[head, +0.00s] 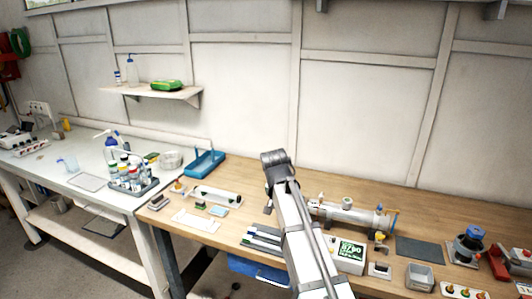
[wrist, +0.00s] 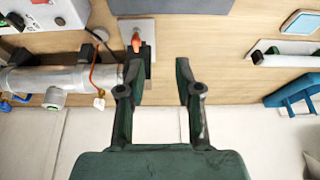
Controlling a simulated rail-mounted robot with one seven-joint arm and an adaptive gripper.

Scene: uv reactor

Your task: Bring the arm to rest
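My arm rises from the lower middle of the head view, over the wooden bench (head: 330,183), and bends at its top end. My gripper (wrist: 159,68) shows in the wrist view with its two dark fingers apart and nothing between them. In the head view the gripper is mostly hidden by the arm. The fingers appear clear of the bench objects behind them.
A silver tubular reactor (head: 352,215) lies right of my arm; it also shows in the wrist view (wrist: 62,78). A blue rack (head: 205,163) stands left. A bottle rack (head: 133,187) is on the white table.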

